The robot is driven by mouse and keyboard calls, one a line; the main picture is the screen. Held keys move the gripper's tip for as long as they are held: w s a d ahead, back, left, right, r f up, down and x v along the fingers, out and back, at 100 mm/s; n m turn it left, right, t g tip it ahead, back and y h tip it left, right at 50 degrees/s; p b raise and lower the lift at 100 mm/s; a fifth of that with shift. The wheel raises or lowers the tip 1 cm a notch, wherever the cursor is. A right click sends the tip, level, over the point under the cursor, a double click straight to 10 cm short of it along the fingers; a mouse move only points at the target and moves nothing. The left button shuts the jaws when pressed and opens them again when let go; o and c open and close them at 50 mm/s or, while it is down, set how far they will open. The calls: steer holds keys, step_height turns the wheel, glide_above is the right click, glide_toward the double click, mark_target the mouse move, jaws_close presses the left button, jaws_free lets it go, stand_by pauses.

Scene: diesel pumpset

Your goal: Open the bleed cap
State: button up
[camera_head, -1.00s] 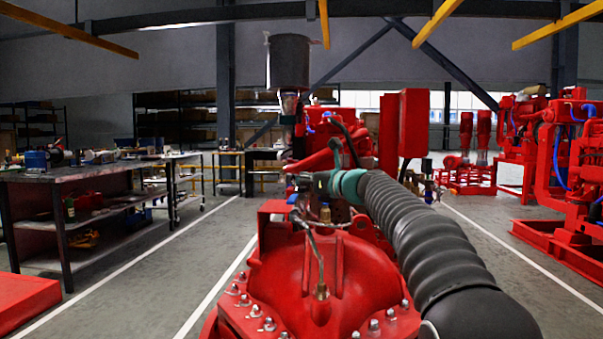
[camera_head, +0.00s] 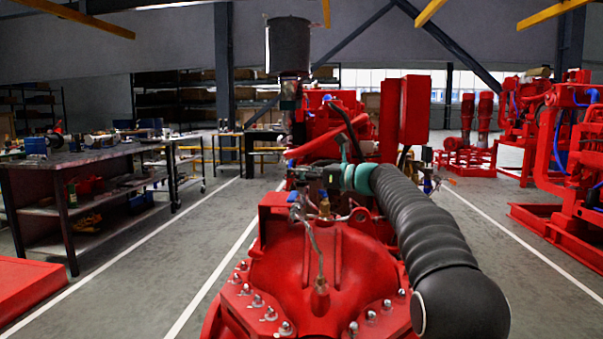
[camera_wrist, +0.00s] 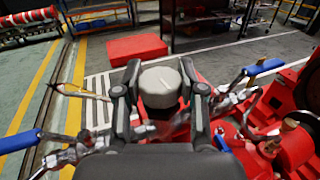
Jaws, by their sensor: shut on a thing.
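The bleed cap (camera_wrist: 160,87) is a pale grey, round cap with a ridged side. It sits in the middle of the wrist view. My gripper (camera_wrist: 160,76) has its two dark fingers on the left and right of the cap, shut on it. What lies under the cap is mostly hidden by the fingers and the gripper's body. In the head view my gripper (camera_head: 303,181) is above the red pump casing (camera_head: 290,255), at the end of my arm. The cap cannot be made out clearly there.
Thin metal pipes and blue-handled valves (camera_wrist: 264,67) stand close to both sides of my gripper in the wrist view. A grey tank (camera_head: 288,47) stands behind the pump. A workbench (camera_head: 85,158) is at the left. Floor is clear between bench and pumpset.

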steer(key=o, duration=1.2)
steer(key=shift+c, duration=0.2)
steer(key=shift+d, duration=0.1)
steer(key=v, duration=1.2)
